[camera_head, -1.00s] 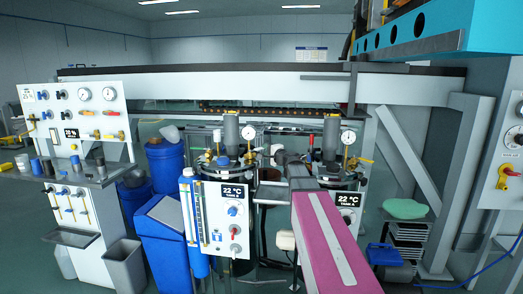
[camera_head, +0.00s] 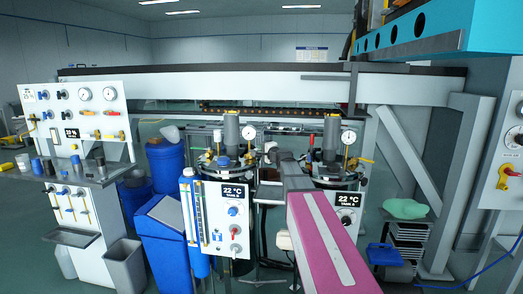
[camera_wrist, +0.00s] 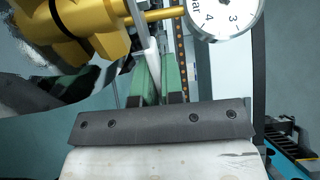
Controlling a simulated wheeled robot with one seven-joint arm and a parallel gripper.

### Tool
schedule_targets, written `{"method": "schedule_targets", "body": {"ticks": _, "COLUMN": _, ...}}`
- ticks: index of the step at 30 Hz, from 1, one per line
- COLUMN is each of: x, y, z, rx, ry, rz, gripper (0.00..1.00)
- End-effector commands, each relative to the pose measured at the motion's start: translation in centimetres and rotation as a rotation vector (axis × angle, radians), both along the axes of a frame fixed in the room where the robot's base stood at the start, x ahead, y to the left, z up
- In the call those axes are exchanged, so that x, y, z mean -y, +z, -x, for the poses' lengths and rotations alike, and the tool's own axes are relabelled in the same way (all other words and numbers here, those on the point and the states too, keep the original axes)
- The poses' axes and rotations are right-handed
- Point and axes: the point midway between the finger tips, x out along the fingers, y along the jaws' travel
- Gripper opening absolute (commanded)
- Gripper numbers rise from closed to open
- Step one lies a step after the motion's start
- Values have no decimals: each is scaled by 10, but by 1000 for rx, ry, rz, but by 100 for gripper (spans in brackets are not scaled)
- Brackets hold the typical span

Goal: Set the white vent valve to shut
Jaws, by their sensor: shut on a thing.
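The white vent valve's lever (camera_wrist: 153,62) shows in the wrist view as a pale strip beside a large brass valve body (camera_wrist: 85,32). My gripper (camera_wrist: 162,72) has two green fingers closed on this lever. The lever's far end and its exact angle are partly cut off or hidden. In the head view, my wrist reaches over the top of the left tank, near its pressure gauge (camera_head: 248,132). The fingers and the lever are too small and covered there to make out.
The gauge dial (camera_wrist: 225,14) sits close to the right of the fingers in the wrist view. The left tank's panel (camera_head: 234,215) reads 22 °C. A second tank with its own gauge (camera_head: 348,138) stands close on the right. A blue bin (camera_head: 165,235) stands left.

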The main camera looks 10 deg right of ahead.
Motion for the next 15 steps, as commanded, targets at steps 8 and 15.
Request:
{"method": "schedule_targets", "body": {"ticks": 8, "x": 2, "y": -1, "z": 14, "rx": -1, "ry": -188, "rz": 0, "gripper": 0}}
{"method": "schedule_targets", "body": {"ticks": 15, "x": 5, "y": -1, "z": 22, "rx": -2, "ry": -332, "rz": 2, "gripper": 0}}
